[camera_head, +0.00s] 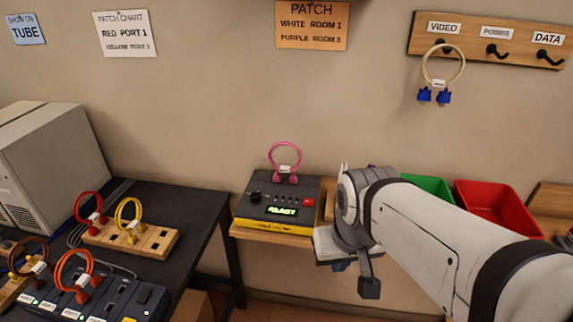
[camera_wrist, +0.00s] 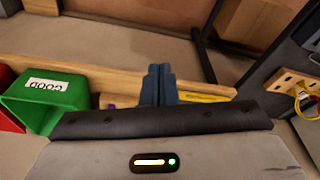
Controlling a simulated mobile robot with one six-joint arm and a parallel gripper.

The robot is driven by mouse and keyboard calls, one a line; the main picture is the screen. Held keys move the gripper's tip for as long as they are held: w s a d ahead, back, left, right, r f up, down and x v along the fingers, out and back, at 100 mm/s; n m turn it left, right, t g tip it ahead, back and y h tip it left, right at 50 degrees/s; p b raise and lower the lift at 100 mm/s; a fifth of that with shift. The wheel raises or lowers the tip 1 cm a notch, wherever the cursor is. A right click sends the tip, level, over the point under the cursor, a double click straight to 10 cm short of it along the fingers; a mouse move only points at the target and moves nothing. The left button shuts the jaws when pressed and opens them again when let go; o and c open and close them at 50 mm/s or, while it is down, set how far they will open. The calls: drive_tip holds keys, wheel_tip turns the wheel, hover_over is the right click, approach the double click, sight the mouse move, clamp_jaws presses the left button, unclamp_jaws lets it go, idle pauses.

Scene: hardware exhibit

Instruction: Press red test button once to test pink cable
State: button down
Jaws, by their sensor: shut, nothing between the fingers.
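The tester (camera_head: 247,211) is a dark box with a yellow front edge, on a small wooden shelf. Its green display (camera_head: 282,211) seems to read READY. The red test button (camera_head: 308,202) is on its top at the right. The pink cable (camera_head: 287,157) stands as a loop at the tester's back, its pink plugs down at the top face. My gripper (camera_wrist: 158,72) is shut and empty in the wrist view, near the shelf's wooden edge. In the head view my wrist is right of the tester, apart from the button; the fingertips are mostly hidden. The wrist view does not show the button.
A green bin (camera_wrist: 45,103) marked GOOD and a red bin (camera_head: 500,208) stand right of the tester. A black table (camera_head: 185,200) at left holds cables on a wooden block (camera_head: 160,240) and a port panel. A cable hangs on the wall rack (camera_head: 480,40).

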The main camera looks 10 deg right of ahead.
drive_tip(key=w+a+r+m+t+y+p, duration=0.1)
drive_tip(key=w+a+r+m+y+p, duration=0.15)
drive_tip(key=w+m+p, duration=0.4)
drive_tip(key=w+a+r+m+t+y+p, duration=0.1)
drive_tip(key=w+a+r+m+t+y, duration=0.2)
drive_tip(key=w, duration=0.7)
drive_tip(key=w+d+f+m+h+p, duration=0.1)
drive_tip(key=w+d+f+m+p, duration=0.1)
drive_tip(key=w+m, duration=0.3)
drive_tip(key=w+d+f+m+t+h+p, duration=0.1)
drive_tip(key=w+d+m+p, duration=0.1)
drive_tip(key=w+d+m, duration=0.2)
drive_tip(key=w+m, duration=0.2)
drive_tip(key=m, duration=0.2)
drive_tip(key=shift+d+f+t, duration=0.3)
drive_tip(key=shift+d+f, duration=0.1)
drive_tip(key=shift+f, duration=0.15)
drive_tip(key=b, duration=0.6)
hover_over(311, 204)
wheel_tip(311, 204, down, 7)
drive_tip(key=shift+f+b, duration=0.75)
